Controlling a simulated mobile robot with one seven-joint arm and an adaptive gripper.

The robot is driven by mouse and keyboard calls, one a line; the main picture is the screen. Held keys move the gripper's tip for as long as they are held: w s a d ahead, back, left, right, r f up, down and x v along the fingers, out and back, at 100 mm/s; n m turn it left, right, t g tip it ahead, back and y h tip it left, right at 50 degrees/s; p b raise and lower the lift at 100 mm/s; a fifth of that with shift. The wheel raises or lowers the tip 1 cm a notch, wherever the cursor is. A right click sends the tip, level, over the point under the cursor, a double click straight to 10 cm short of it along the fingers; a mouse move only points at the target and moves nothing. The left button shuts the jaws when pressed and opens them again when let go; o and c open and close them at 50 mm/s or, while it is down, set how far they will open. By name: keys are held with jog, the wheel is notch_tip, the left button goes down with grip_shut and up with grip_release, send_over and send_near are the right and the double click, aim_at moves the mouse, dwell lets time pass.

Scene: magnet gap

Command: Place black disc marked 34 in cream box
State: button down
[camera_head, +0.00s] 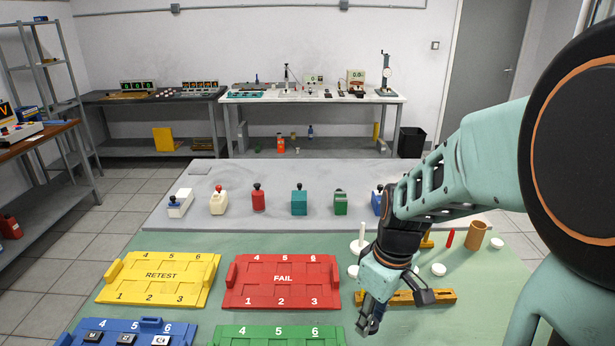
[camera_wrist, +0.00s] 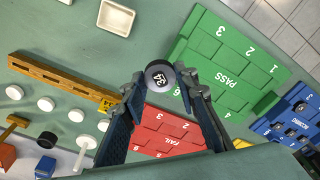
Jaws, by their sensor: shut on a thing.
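The black disc marked 34 (camera_wrist: 158,75) is pinched between the fingertips of my gripper (camera_wrist: 160,86) in the wrist view. Its number faces the wrist camera. In the head view my gripper (camera_head: 368,320) points down over the green mat, right of the green PASS board; the disc cannot be made out there. A small, shallow cream box (camera_wrist: 115,18) lies on the mat at the top left of the wrist view, apart from the gripper. It looks empty, and I do not see it in the head view.
The PASS (camera_wrist: 228,62), red FAIL (camera_head: 282,282), yellow RETEST (camera_head: 160,279) and blue (camera_head: 130,334) boards lie around. A wooden rail (camera_wrist: 60,78), several white discs and a white post (camera_wrist: 83,150) stand near the gripper. Bare mat lies between disc and cream box.

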jog(key=w+r+m+p, duration=0.5)
jog(key=m+p, duration=0.3)
jog(key=p, duration=0.4)
jog(key=shift+w+d+r+m+t+h, duration=0.4)
jog(key=shift+w, duration=0.05)
jog(key=shift+s+f, duration=0.1)
